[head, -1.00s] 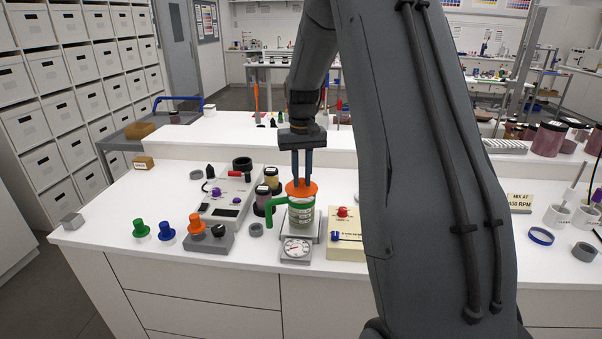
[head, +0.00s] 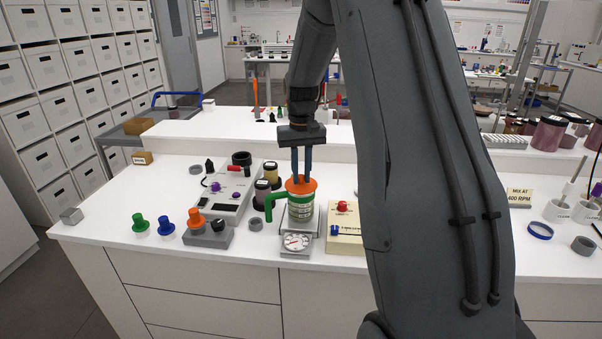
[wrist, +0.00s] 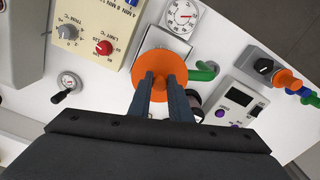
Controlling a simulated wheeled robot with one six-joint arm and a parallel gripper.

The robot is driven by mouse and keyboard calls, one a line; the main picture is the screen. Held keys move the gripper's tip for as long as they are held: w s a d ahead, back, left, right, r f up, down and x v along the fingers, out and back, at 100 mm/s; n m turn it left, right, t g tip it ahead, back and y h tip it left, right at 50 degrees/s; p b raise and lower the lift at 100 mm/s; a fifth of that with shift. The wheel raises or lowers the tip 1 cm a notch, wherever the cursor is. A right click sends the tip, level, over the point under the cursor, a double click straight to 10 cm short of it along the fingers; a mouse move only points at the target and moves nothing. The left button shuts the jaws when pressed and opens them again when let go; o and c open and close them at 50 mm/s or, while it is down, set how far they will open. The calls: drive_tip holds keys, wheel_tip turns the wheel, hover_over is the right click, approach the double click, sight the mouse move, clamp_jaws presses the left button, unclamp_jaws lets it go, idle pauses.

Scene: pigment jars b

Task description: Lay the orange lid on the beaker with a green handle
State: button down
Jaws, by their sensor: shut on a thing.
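The orange lid (head: 301,185) is between the fingertips of my gripper (head: 302,178), which is shut on it. The beaker (head: 300,208) with its green handle (head: 278,200) stands on a scale (head: 296,243) with a round dial. The lid is right over the beaker's mouth, at or very near the rim; I cannot tell whether it rests on it. In the wrist view the lid (wrist: 160,71) looks like a round disc under my fingers (wrist: 166,100) and hides the beaker's body. The green handle (wrist: 204,72) sticks out to the right there.
A cream control box (head: 345,236) with red and blue knobs stands right of the scale. A grey device (head: 222,190) and dark-lidded jars (head: 263,192) stand close on the left. Green, blue and orange knobbed pieces (head: 166,226) stand further left.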

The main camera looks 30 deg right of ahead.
sight(301, 176)
drive_tip(key=shift+f, duration=0.5)
drive_tip(key=c, duration=1.5)
unclamp_jaws()
drive_tip(key=shift+c, duration=0.2)
drive_tip(key=shift+r+p, duration=1.65)
drive_tip(key=shift+r, duration=1.4)
drive_tip(key=shift+a, duration=0.1)
drive_tip(key=s+a+f+n+b, duration=0.1)
drive_tip(key=s+a+f+b, duration=0.4)
drive_tip(key=s, duration=0.6)
drive_tip(key=s+a+f+n+t+b, duration=0.1)
drive_tip(key=s+a+f+n+b, duration=0.1)
drive_tip(key=s+a+f+b, duration=0.4)
drive_tip(key=s+a+f, duration=0.3)
drive_tip(key=s+a, duration=0.2)
drive_tip(key=a, duration=0.1)
drive_tip(key=shift+s+f, duration=0.15)
drive_tip(key=shift+f, duration=0.2)
